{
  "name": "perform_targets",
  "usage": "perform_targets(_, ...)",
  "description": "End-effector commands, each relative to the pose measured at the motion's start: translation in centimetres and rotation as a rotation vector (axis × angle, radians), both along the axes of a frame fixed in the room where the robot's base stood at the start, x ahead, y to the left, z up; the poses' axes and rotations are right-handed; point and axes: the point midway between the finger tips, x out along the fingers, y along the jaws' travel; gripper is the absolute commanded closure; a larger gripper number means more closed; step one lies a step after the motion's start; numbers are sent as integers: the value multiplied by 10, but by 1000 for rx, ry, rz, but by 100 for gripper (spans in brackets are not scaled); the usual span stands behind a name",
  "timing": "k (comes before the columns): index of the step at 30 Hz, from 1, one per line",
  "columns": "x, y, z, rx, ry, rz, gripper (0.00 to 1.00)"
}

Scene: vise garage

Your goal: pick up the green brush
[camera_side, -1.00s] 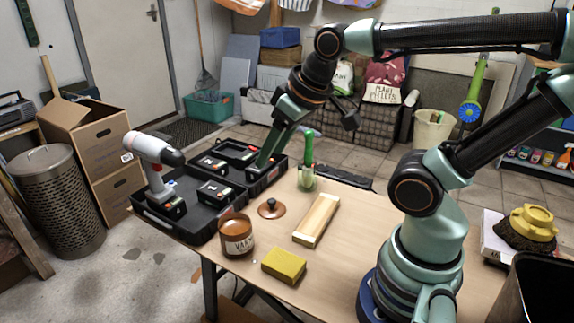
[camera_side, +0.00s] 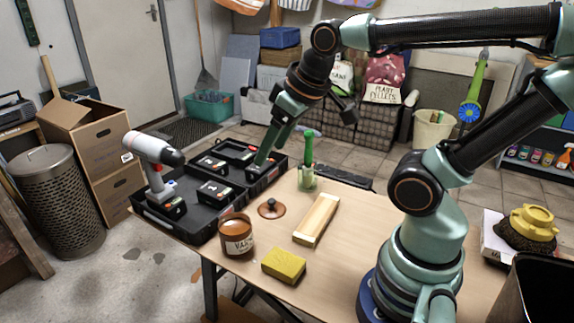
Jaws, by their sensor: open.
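The green brush (camera_side: 308,146) stands upright in a small clear glass (camera_side: 307,181) on the wooden table; its lower end is only partly clear through the glass. My gripper (camera_side: 264,158) points down and to the left, over the open black case, left of the brush and apart from it in the picture. It is open, with nothing seen between its fingers. The fingers overlap in this view, so the gap is hard to see.
A black case (camera_side: 205,222) with batteries and a white drill (camera_side: 154,160) fills the table's left side. Near the glass are a copper lid (camera_side: 271,208), a wooden block (camera_side: 316,220), a brown jar (camera_side: 236,236) and a yellow sponge (camera_side: 284,265).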

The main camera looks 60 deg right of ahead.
Motion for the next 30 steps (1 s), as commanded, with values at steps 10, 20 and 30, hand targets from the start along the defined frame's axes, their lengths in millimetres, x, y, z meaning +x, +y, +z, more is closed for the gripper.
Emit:
perform_targets(10,47,-87,20,-218,212,368,29)
perform_targets(20,70,-203,6,-279,395,839,29)
perform_targets(30,66,-264,-15,-261,430,1109,29)
